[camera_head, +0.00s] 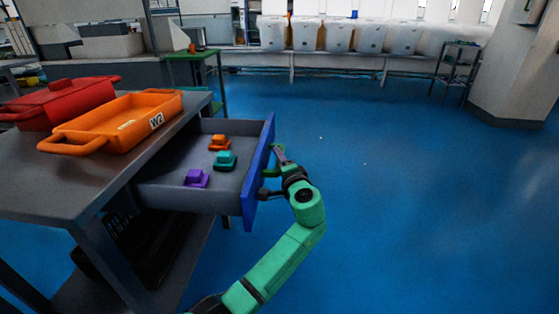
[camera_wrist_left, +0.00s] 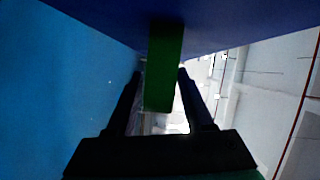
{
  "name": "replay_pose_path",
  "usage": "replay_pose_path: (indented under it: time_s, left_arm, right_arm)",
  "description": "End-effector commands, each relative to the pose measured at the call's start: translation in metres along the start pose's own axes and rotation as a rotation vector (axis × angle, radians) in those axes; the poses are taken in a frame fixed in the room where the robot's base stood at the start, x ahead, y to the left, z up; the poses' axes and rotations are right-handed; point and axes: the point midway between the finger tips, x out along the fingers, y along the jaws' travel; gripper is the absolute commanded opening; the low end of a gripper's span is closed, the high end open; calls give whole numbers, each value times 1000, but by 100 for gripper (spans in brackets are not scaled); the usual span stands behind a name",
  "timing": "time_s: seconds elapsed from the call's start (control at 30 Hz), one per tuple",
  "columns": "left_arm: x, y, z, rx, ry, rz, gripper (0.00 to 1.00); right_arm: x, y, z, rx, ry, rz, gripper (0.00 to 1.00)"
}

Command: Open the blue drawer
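The blue drawer (camera_head: 259,175) is pulled out from the grey workbench, its blue front standing well clear of the bench. It holds an orange block (camera_head: 219,143), a teal block (camera_head: 225,161) and a purple block (camera_head: 196,179). My left gripper (camera_head: 271,172) is at the outer side of the drawer front, with its fingers spread. In the left wrist view the green handle (camera_wrist_left: 163,70) lies between the two fingers; a narrow gap shows at its left side. Contact at the fingertips is unclear. My right gripper is not in view.
An orange tray (camera_head: 118,122) and a red lidded container (camera_head: 62,104) stand on the bench top (camera_head: 50,185). A green-topped table (camera_head: 194,56) stands behind. The blue floor right of the drawer is clear.

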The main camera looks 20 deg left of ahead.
Motion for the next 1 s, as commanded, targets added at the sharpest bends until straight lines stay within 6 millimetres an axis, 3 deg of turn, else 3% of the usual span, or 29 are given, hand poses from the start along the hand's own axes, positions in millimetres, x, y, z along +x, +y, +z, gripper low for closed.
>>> replay_pose_path:
  time_s: [0.23,0.37,0.8,1.0]
  left_arm:
    - [-2,-1,0,-1,1,-2,52]
    - [-14,-2,-1,-1,2,-2,52]
    - [-120,-1,0,-1,2,2,52]
    - [-145,0,0,-1,0,1,52]
  right_arm:
    - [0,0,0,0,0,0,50]
    - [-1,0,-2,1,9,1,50]
    - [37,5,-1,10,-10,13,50]
    - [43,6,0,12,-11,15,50]
